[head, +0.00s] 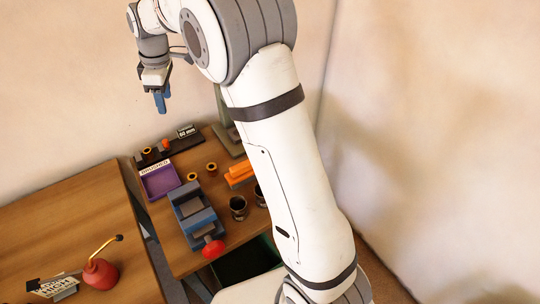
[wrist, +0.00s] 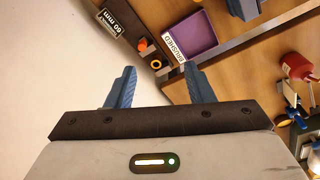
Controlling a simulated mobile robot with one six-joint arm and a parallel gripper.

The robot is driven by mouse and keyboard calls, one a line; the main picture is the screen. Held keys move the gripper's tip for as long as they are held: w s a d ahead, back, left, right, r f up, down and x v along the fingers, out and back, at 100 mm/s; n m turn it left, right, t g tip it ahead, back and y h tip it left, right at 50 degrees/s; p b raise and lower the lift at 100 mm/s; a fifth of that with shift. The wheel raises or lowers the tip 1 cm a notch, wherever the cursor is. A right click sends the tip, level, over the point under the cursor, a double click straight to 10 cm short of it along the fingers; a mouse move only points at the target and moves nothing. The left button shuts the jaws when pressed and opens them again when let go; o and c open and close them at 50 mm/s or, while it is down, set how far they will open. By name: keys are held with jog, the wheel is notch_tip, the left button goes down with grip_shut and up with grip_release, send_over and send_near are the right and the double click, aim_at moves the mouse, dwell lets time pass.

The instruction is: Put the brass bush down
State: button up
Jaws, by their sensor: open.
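My gripper (head: 160,99) is raised well above the back of the workbench, jaws apart with nothing between them. In the wrist view its two blue fingers (wrist: 159,75) stand wide open. Two brass-coloured bushes (head: 192,177) (head: 211,168) sit on the bench right of the purple tray (head: 160,181). Another ring-like bush (head: 147,151) is at the dark fixture (head: 180,145) behind the tray; it also shows in the wrist view (wrist: 156,64). I cannot tell which is the task's bush. The tray's visible floor looks empty.
A blue-grey vise (head: 192,215) with a red knob (head: 213,249) stands in front of the tray. Dark cups (head: 238,207) and orange blocks (head: 240,173) are to its right. A red oil can (head: 100,273) stands on the left table. A "60 mm" sign (head: 186,131) is on the fixture.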

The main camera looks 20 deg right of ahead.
jog(key=s+d+r+m+t, duration=0.1)
jog(key=s+d+r+m, duration=0.2)
jog(key=s+d, duration=0.3)
jog(key=s+d+r+m, duration=0.2)
jog(key=s+d+m, duration=0.2)
jog(key=s, duration=0.3)
jog(key=s+d+f+m, duration=0.1)
jog(key=s+d+m, duration=0.1)
jog(key=s, duration=0.4)
jog(key=s+d+f+m+t, duration=0.1)
jog(key=s+d+m, duration=0.2)
jog(key=s, duration=0.3)
jog(key=s+d+f+m+h, duration=0.1)
jog(key=s+d+m, duration=0.1)
jog(key=s, duration=0.4)
jog(key=shift+d+f+m, duration=0.2)
jog(key=shift+d+m, duration=0.1)
jog(key=shift+d, duration=0.3)
jog(key=shift+s, duration=0.2)
jog(key=shift+c, duration=0.2)
